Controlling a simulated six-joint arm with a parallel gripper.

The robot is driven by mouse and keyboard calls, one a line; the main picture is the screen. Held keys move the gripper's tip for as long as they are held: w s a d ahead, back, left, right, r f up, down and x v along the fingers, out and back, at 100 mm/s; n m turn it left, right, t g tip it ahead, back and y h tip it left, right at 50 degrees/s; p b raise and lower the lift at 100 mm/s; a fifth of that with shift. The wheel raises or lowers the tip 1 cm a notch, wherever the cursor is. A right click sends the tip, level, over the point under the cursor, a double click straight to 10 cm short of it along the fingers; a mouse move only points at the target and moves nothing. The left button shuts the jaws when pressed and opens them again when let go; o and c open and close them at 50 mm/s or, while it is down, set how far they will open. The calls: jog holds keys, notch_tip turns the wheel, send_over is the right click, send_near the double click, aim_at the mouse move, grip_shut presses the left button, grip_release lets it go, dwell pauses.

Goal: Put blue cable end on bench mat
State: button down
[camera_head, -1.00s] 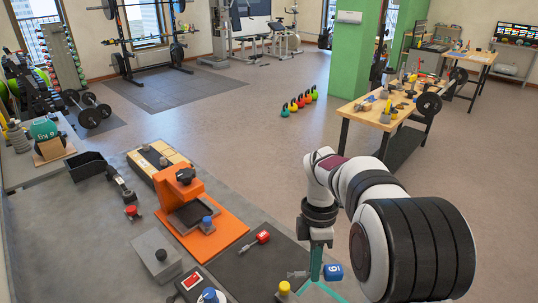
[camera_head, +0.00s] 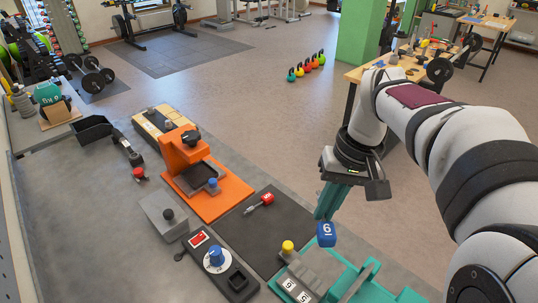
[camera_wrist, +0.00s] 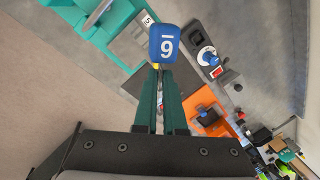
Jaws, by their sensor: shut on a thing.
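The blue cable end (camera_head: 326,234), a blue block marked with a white digit, is at the tips of my gripper (camera_head: 325,214). In the wrist view the block (camera_wrist: 164,44) sits at the ends of the two dark green fingers (camera_wrist: 158,72), which are shut on it. Its plug part is hidden there. It appears raised beside the teal fixture, near the mat's right edge. The dark bench mat (camera_head: 288,213) lies flat on the bench to the left of my gripper. A red cable end (camera_head: 267,199) lies on the mat.
An orange press (camera_head: 222,200) is behind the mat. A control box with a blue dial (camera_head: 216,257) stands left. Part of the mat is bare.

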jog(key=m+t+h, duration=0.2)
jog(key=m, duration=1.6)
send_over(282, 224)
jog(key=f, duration=2.6)
jog(key=shift+s+f, duration=0.1)
jog(key=shift+s, duration=0.25)
jog(key=shift+f, duration=0.5)
jog(key=shift+f, duration=0.35)
jog(key=c, duration=0.9)
grip_release()
notch_tip(282, 224, up, 7)
